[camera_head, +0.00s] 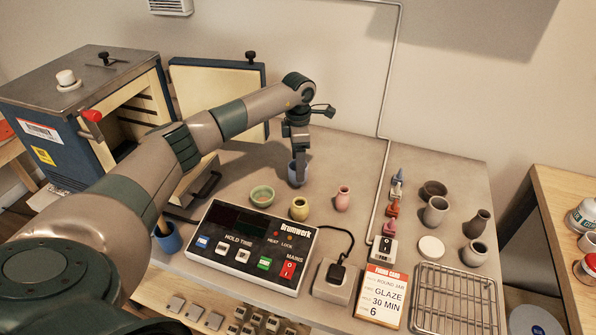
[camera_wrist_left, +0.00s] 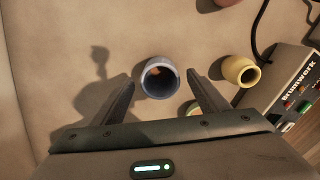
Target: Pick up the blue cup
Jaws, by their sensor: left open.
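The blue cup (camera_head: 293,180) stands upright on the table behind the control box, partly hidden by my left gripper (camera_head: 300,168). In the left wrist view the blue cup (camera_wrist_left: 146,84) shows its round open mouth, with a small orange-brown patch inside. It lies between the two spread fingers of my left gripper (camera_wrist_left: 163,84), near their tips, with a gap on each side. My left gripper is open and points down at the cup. I cannot tell how far down the cup the fingertips reach. My right gripper is not in view.
A yellow pot (camera_head: 299,208), a green bowl (camera_head: 262,196) and a pink vase (camera_head: 342,199) stand close by. The control box (camera_head: 250,248) is in front, the open kiln (camera_head: 100,110) at left. Another blue container (camera_head: 168,240) holds a tool. Grey pots (camera_head: 436,211) stand at right.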

